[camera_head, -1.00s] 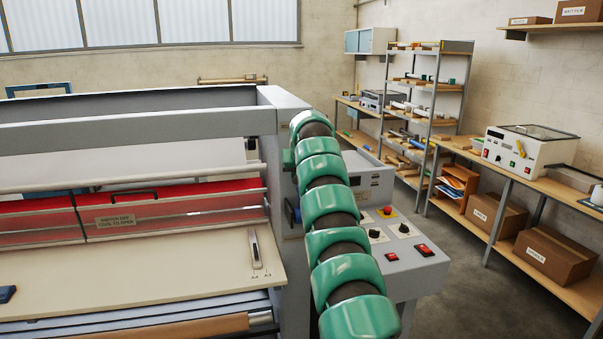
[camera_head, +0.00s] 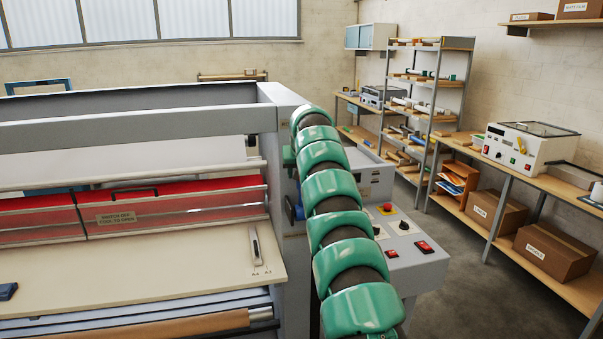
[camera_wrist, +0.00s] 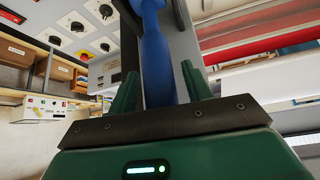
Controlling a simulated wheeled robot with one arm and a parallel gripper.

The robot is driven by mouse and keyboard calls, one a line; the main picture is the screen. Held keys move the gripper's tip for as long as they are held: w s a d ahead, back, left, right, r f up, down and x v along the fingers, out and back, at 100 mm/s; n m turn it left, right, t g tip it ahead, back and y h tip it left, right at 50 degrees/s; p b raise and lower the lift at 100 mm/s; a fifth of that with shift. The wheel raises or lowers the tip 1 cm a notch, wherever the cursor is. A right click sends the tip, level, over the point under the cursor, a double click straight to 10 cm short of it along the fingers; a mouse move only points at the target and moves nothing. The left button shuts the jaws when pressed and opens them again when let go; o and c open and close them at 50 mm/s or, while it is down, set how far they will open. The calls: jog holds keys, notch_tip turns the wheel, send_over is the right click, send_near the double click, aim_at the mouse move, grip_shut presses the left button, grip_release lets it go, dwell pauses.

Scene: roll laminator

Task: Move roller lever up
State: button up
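The blue roller lever (camera_wrist: 155,55) runs down the middle of the wrist view, in front of the machine's grey side panel. My gripper (camera_wrist: 160,80) has its two green fingers on either side of the lever. The fingers stand apart, with a narrow gap visible on the right-hand side of the lever; contact on the left side cannot be told. In the head view a small piece of the blue lever (camera_head: 299,211) shows on the laminator's right end. My green arm hides the rest of it, and the fingertips are not clear there.
The laminator (camera_head: 140,122) fills the left, with a red-tinted guard (camera_head: 165,202) and a cream feed table (camera_head: 130,262). A grey control panel (camera_head: 407,245) with knobs and red switches lies just right of my arm. Shelving and a bench line the right wall, beyond open floor.

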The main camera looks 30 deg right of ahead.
jog(key=shift+f, duration=0.1)
jog(key=shift+s+a+r+b, duration=0.15)
jog(key=shift+s+r+b, duration=0.15)
jog(key=shift+r+b, duration=0.2)
jog(key=p+v, duration=0.2)
jog(key=v, duration=1.4)
jog(key=shift+p, duration=0.3)
jog(key=shift+s, duration=0.1)
